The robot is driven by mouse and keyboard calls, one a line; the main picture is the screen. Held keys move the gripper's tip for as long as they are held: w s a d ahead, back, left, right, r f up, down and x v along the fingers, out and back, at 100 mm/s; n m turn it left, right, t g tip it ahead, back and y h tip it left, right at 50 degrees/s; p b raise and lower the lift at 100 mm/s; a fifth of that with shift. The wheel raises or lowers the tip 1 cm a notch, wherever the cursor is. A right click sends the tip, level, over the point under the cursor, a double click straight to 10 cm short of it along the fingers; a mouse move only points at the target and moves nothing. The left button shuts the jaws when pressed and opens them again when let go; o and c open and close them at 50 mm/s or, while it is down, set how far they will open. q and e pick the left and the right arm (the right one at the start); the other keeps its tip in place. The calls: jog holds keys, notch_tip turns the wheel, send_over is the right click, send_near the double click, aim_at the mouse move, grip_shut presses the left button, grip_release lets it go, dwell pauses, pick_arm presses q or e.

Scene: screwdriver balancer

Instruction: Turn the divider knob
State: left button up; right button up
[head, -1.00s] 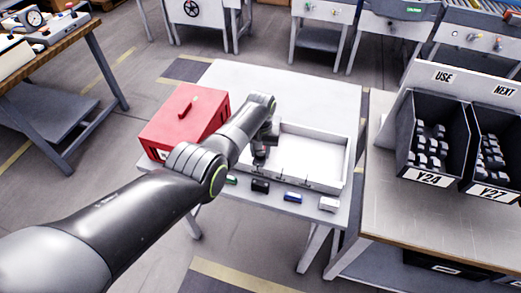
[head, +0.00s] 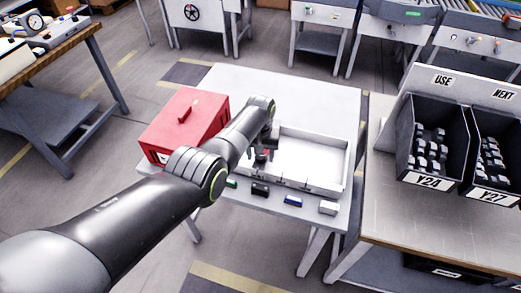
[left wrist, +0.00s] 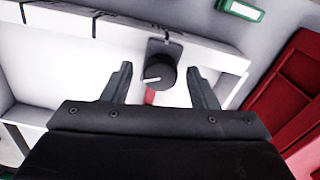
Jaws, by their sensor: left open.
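A round dark divider knob (left wrist: 160,73) with a white pointer line shows in the left wrist view, mounted by a small grey plate at the wall of a white tray (head: 322,186). My left gripper (left wrist: 160,67) is open, with one finger on each side of the knob. Gaps show between the fingers and the knob, so I see no contact. A red strip shows just below the knob. In the head view my left arm and gripper (head: 262,156) reach over the tray's left end and largely hide the knob. My right gripper is not in view.
A red box (head: 178,125) stands left of the tray on the white table (head: 285,85). Small green, black, blue (head: 293,200) and grey (head: 328,208) blocks lie along the front edge. A bench with two dark bins (head: 437,140) stands at right.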

aim_at(260, 156)
pick_arm(q)
jog(key=shift+r+p, duration=0.3)
jog(key=shift+r, duration=0.3)
notch_tip(260, 156, up, 5)
jog(key=shift+r+p, duration=0.2)
jog(key=shift+p, duration=0.55)
notch_tip(260, 156, up, 11)
jog(key=b, duration=0.1)
jog(key=shift+f, duration=0.1)
